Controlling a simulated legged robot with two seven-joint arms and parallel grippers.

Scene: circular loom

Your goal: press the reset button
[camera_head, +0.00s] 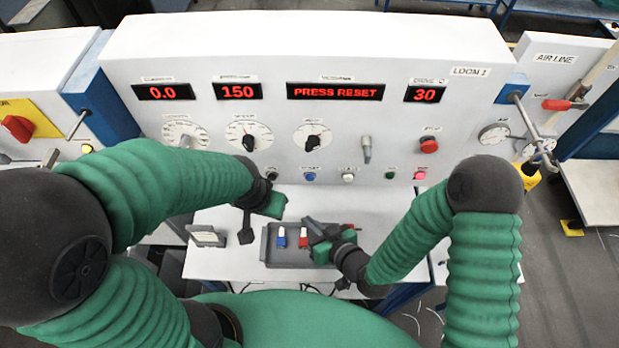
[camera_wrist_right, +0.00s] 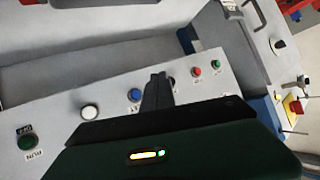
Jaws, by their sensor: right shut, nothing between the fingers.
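The loom panel's display (camera_head: 336,92) reads PRESS RESET. A row of small buttons runs below the dials: a blue button (camera_head: 309,177), a white button (camera_head: 348,178), a green button (camera_head: 390,175) and a lit pink-red one (camera_head: 420,175). Their labels are too small to read. My right gripper (camera_head: 308,222) is shut and empty, below the row and apart from it. In the right wrist view its fingers (camera_wrist_right: 157,88) appear just beside the blue button (camera_wrist_right: 134,95). My left gripper (camera_head: 246,236) hangs left of the tray; its opening is unclear.
A grey tray (camera_head: 290,262) on the white shelf holds blue and red pieces. A small framed plate (camera_head: 207,236) stands left of it. A red mushroom button (camera_head: 428,145) and a grey lever (camera_head: 366,149) stick out of the panel. Both my arms cross its front.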

